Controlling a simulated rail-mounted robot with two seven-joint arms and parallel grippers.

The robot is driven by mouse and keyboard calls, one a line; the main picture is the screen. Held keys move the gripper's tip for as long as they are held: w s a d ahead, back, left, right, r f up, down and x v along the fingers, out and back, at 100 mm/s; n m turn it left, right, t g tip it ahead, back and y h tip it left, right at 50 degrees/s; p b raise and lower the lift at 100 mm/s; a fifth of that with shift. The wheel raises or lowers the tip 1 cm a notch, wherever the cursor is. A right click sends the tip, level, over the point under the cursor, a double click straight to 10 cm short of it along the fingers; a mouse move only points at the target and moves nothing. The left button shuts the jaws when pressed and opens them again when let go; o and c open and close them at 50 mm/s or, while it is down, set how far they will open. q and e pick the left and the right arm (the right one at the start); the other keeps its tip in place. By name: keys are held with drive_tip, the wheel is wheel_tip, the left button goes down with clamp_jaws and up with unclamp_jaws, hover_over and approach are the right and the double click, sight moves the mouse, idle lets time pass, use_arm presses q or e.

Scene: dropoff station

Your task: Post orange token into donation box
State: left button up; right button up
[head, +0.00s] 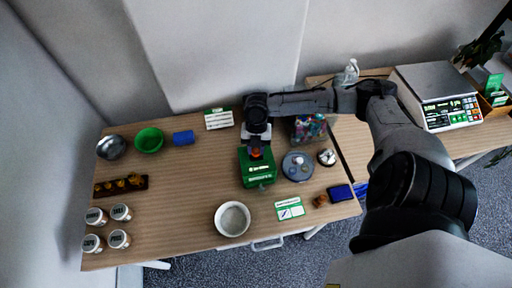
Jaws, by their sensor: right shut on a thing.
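The donation box is the green box (259,174) with white lettering, near the middle of the table in the head view. My right gripper (257,146) points down over the back part of its top. It is shut on the orange token (256,153), of which only a small orange-red patch shows between the fingertips. The token is at or just above the top of the box. The slot is hidden, and I cannot tell whether the token touches it. My left gripper is not in view.
On the wooden table (185,205), a grey round tray (297,167) and a clear container of colourful things (308,128) stand right of the box. A white bowl (232,219) is in front.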

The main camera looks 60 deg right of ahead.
idle(0.5)
drive_tip(key=shift+f+p, duration=0.2)
drive_tip(key=shift+p, duration=0.15)
drive_tip(key=o, duration=1)
drive_tip(key=shift+c, duration=0.2)
